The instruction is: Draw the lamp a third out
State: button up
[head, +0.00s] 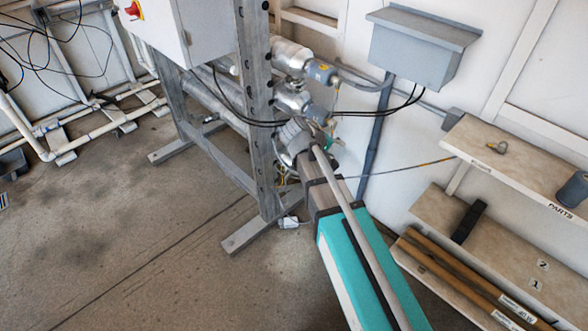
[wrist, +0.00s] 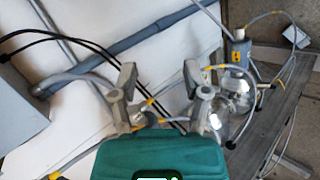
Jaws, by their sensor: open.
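Two horizontal metal reactor tubes on the steel frame end in grey caps in the head view, an upper cap (head: 321,72) and a lower cap partly hidden by my gripper. The wrist view shows one grey cap (wrist: 241,60) with a yellow label on a shiny metal tube (wrist: 236,92), right of my fingers. Another shiny fitting is partly hidden behind the right finger. In the head view my gripper (head: 312,136) is beside the lower tube's end. I cannot make out the lamp itself.
Black cables and a grey conduit (head: 371,140) run beside the reactor to a grey wall box (head: 418,50).

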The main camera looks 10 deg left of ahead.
jog(key=w+a+f+n+t+b, duration=0.2)
jog(key=a+f+b, duration=0.2)
jog(key=a+b, duration=0.2)
jog(key=w+a+f+n+t+h+b, duration=0.1)
jog(key=a+f+t+b, duration=0.2)
jog(key=a+f+b, duration=0.2)
jog(key=shift+w+a+n+b, duration=0.4)
jog(key=shift+a+b, duration=0.85)
jog(key=shift+a, duration=0.05)
jog(key=shift+w+d+f, duration=0.1)
jog(key=shift+w+d, duration=0.05)
jog(key=shift+b+x, duration=2.2)
jog(key=shift+x, duration=4.1)
jog(key=shift+d, duration=0.1)
grip_shut()
jog(key=shift+d, duration=0.1)
